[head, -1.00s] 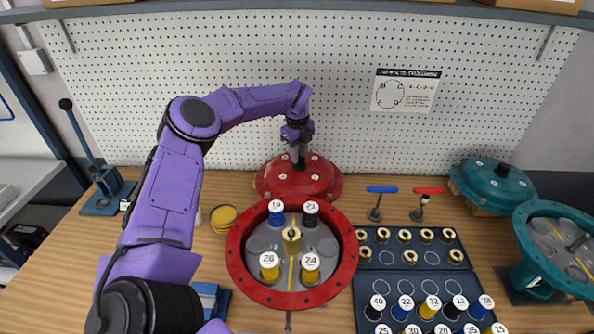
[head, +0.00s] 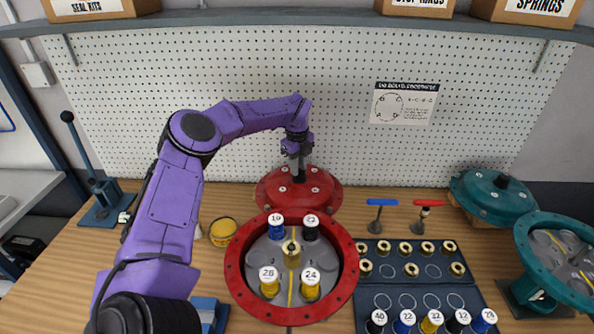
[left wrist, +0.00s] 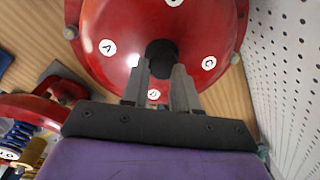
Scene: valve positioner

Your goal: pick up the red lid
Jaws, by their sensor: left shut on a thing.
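The red lid (head: 270,190) is at the back of the bench by the pegboard, behind the red housing (head: 236,275). My left gripper (head: 298,172) comes down on it from above and is shut on its black knob. In the left wrist view the fingers (left wrist: 161,72) stand on either side of the black knob (left wrist: 160,50), and the red lid (left wrist: 115,30) shows white letter labels around it. I cannot tell whether the lid rests on the bench or is slightly raised. My right gripper is not in view.
The open red housing holds numbered spring cartridges. A yellow tin (head: 222,230) is left of it. Blue and red T-handled tools (head: 378,215) stand right of the lid. A parts tray (head: 400,285), teal lid (head: 492,188) and teal housing (head: 535,270) are farther right.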

